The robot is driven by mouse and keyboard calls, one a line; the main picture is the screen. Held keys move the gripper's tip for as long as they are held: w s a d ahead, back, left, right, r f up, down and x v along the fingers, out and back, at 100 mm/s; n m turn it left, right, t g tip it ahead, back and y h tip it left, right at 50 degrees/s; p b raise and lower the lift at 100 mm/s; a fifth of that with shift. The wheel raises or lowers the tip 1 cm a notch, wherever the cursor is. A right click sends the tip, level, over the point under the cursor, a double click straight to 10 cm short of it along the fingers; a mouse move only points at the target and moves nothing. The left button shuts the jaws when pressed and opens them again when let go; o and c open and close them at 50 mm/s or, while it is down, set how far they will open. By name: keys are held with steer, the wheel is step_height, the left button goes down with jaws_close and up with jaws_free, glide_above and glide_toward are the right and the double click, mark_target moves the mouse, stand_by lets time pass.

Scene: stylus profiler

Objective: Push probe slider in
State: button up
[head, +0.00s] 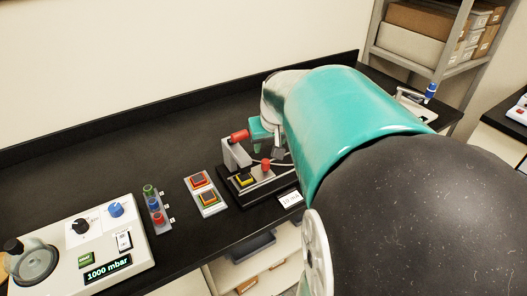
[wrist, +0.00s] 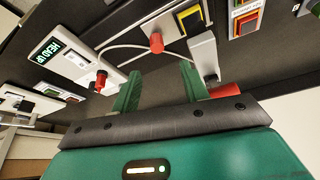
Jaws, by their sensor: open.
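The profiler (head: 240,192) is a black base on the bench with a grey post (head: 232,153) carrying a red cylinder (head: 239,136). A small red knob (head: 265,165) stands on its light strip beside a yellow button (head: 244,180); I cannot tell for certain which red part is the probe slider. In the wrist view the red knob (wrist: 156,42) is beyond the fingertips, between their lines. The red cylinder (wrist: 224,91) lies just right of the right finger, beside the grey post (wrist: 204,54). My gripper (wrist: 160,68) is open and empty, above the profiler. My arm hides part of the profiler's right side in the head view.
Left of the profiler are a two-button panel (head: 208,194), a strip of coloured knobs (head: 154,210) and a pressure console (head: 86,243). A thin cable (wrist: 125,47) runs near the red knob. A shelf with boxes (head: 413,32) stands at the back right. The rear bench is clear.

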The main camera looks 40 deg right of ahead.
steer(key=shift+v, duration=1.9)
steer(key=shift+a, duration=0.1)
steer(key=s+a+n, duration=0.1)
steer(key=s+a, duration=0.2)
steer(key=a, duration=0.4)
steer(key=s+a+n+t+y, duration=0.1)
steer(key=s+a, duration=0.2)
steer(key=a, duration=0.4)
steer(key=s+a+n, duration=0.2)
steer(key=s+a, duration=0.2)
steer(key=a, duration=0.3)
steer(key=shift+a+f+y, duration=0.2)
steer(key=shift+f+y, duration=0.1)
steer(key=shift+f, duration=0.1)
